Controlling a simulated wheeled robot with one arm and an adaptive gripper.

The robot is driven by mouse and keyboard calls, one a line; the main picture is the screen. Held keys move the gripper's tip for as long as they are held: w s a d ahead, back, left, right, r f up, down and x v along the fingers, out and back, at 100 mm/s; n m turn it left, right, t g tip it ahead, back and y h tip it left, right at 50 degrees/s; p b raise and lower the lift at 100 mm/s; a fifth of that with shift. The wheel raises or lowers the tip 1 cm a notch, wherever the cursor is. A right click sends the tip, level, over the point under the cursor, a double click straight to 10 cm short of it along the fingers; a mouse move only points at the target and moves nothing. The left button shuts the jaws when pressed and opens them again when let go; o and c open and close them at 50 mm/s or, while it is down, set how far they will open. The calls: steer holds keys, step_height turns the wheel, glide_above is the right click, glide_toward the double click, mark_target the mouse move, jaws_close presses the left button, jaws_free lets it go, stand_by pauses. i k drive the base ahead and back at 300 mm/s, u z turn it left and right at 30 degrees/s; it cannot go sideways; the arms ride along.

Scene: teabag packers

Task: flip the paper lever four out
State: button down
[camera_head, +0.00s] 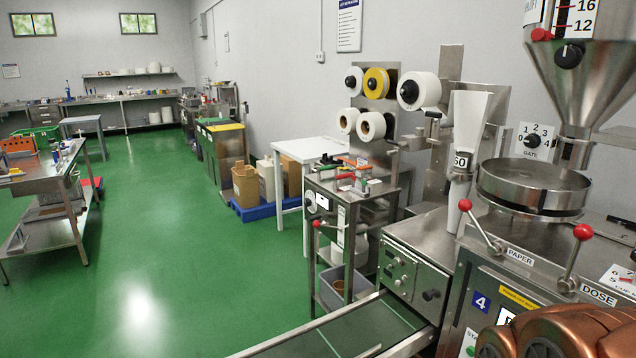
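The machine marked with a blue 4 plate (480,302) stands at the right. Its paper lever (481,227) is a thin metal rod with a red ball at its end, above the PAPER label (520,257). The rod leans up and to the left from its pivot. A second red-balled lever, the dose lever (575,258), stands to its right by the DOSE label (598,293) and leans slightly right. Copper-coloured parts of my arm fill the bottom right corner, in front of the machine. I see no fingertips of my gripper.
A round steel pan (534,188) under a hopper (590,75) sits behind the levers. A conveyor (345,332) runs out at the lower left of the machine. Another packer with paper rolls (371,127) stands further back. The green floor (150,260) is open at left.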

mark_target(465, 205)
steer(key=k, duration=0.65)
steer(key=u, duration=0.5)
steer(key=i, duration=1.15)
steer(key=u, duration=0.45)
